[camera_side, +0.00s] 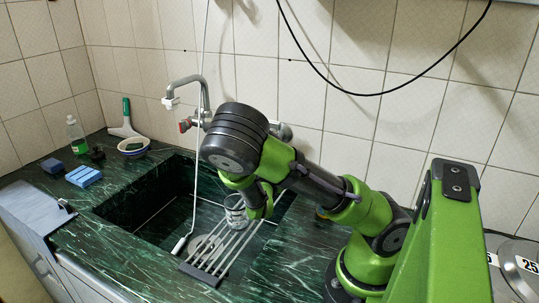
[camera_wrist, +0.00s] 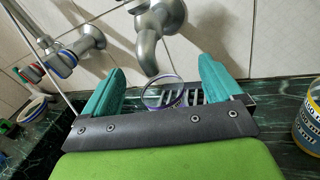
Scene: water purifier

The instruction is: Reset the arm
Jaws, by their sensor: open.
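A clear glass (camera_side: 236,213) stands upright on the metal rack (camera_side: 213,254) that lies across the right part of the sink. In the side view my gripper (camera_side: 262,203) is low beside the glass, on its right, and its fingertips are hard to make out. In the wrist view the two teal fingers of my gripper (camera_wrist: 160,66) are wide apart. The rim of the glass (camera_wrist: 163,94) shows between them, and I see no finger touching it. The lower part of the glass is hidden there by the dark gripper body.
A grey faucet (camera_side: 203,105) rises behind the sink (camera_side: 150,205). A thin white tube (camera_side: 196,190) hangs into the sink. Blue sponges (camera_side: 83,176), a bottle (camera_side: 76,135) and a bowl (camera_side: 133,147) stand at left. A yellow-blue can (camera_wrist: 309,128) is at right in the wrist view.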

